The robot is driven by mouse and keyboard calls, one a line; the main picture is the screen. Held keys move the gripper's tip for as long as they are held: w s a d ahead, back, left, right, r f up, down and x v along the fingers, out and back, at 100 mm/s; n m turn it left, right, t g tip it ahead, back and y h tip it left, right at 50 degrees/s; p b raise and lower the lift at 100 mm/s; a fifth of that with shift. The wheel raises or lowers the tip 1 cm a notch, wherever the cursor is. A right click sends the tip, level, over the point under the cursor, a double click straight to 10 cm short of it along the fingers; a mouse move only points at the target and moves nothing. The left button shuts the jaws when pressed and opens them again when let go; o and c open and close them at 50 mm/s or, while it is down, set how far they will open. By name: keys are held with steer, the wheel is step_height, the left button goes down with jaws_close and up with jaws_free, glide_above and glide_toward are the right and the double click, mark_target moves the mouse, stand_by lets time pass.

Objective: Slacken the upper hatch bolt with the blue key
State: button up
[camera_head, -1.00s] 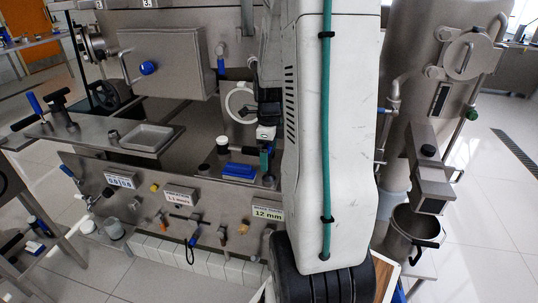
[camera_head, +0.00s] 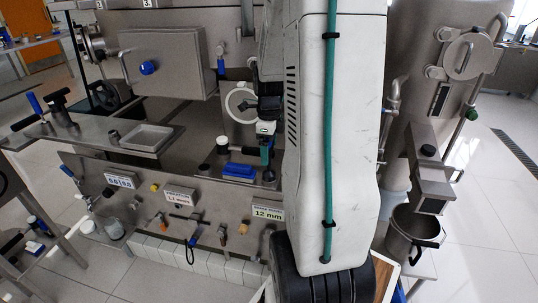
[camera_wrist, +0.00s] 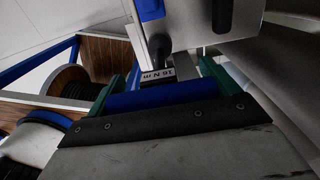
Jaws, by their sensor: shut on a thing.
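In the wrist view my gripper (camera_wrist: 163,84) has its green fingers shut on the blue key (camera_wrist: 160,96), whose blue bar lies crosswise between them. A label on it seems to read "16 N m". A dark shaft (camera_wrist: 159,45) runs from it toward a grey metal box (camera_wrist: 200,22); I cannot tell whether it touches a bolt. In the head view my gripper (camera_head: 266,152) is low beside the machine, left of my white arm, which hides much of that area. The key is not clear there. I cannot make out the upper hatch bolt in either view.
A blue block (camera_head: 239,171) lies on the machine's ledge just left of my gripper. A grey box with a blue knob (camera_head: 148,68) is at upper left. A sign reading 12 mm (camera_head: 267,212) is below. A steel pot (camera_head: 413,232) stands at right.

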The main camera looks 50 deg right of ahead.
steer(key=shift+r, duration=2.75)
